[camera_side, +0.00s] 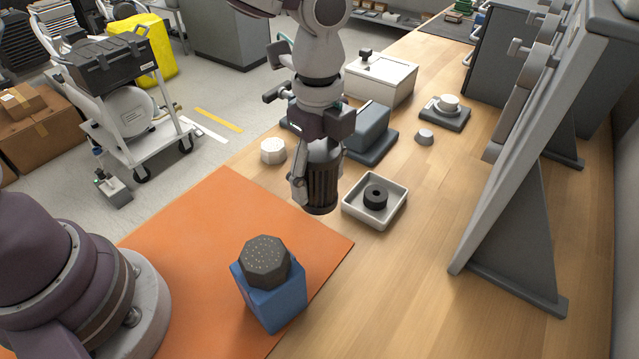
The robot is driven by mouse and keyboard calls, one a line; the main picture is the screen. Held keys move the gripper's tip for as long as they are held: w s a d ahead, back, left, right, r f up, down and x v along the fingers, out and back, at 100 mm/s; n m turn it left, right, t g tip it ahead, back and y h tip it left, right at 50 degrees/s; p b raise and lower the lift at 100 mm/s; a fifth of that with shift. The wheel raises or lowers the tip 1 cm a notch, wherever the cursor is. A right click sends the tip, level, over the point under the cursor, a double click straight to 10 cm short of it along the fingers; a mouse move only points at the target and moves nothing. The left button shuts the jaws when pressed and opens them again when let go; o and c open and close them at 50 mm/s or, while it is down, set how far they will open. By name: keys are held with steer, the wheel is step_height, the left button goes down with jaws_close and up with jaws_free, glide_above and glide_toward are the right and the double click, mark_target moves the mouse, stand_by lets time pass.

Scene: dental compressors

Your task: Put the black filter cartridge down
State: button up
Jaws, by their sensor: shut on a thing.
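The black filter cartridge (323,183) is a dark, ribbed cylinder, held upright. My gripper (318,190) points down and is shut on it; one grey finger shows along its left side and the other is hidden. The cartridge is left of a white square tray (352,211), in front of a grey block-shaped unit. Its lower end appears above the bench near the corner of an orange mat (200,225); I cannot tell the exact gap.
The tray holds a black ring (375,197). A blue block with a dark octagonal top (265,262) stands on the mat. A white round cap (272,151) is behind left. A tall grey panel (550,140) stands at right. The bench (400,290) in front is clear.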

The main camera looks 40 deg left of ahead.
steer(key=s+d+m, duration=0.7)
steer(key=d, duration=0.4)
step_height(320, 180, down, 10)
steer(key=shift+d+f, duration=0.1)
steer(key=o, duration=1.2)
